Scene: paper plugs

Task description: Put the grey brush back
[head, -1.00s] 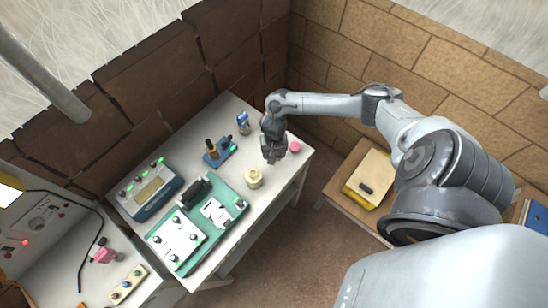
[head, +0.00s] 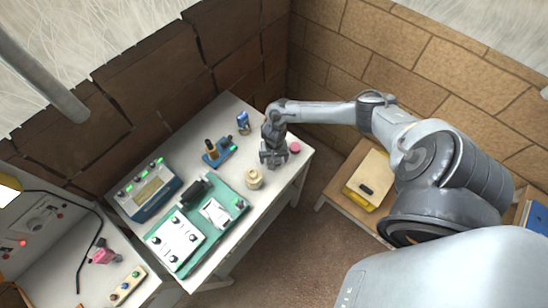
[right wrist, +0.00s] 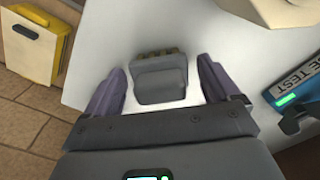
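My right gripper (head: 273,160) is over the far right part of the white table. In the right wrist view its two fingers (right wrist: 160,88) are spread apart. A grey block with short brownish bristles, which looks like the grey brush (right wrist: 160,80), lies between them, with a gap on each side. In the head view the gripper hides the brush. A blue holder (head: 222,155) with upright tools stands left of the gripper; part of a blue, lettered object with a green light (right wrist: 290,98) shows at the right of the wrist view. My left gripper is not in view.
A cream round container (head: 253,179) stands just below the gripper, and a pink round item (head: 295,147) to its right. A green board (head: 238,186) and a blue device (head: 150,190) fill the table's left. A yellow-edged box (head: 372,178) sits on a side table.

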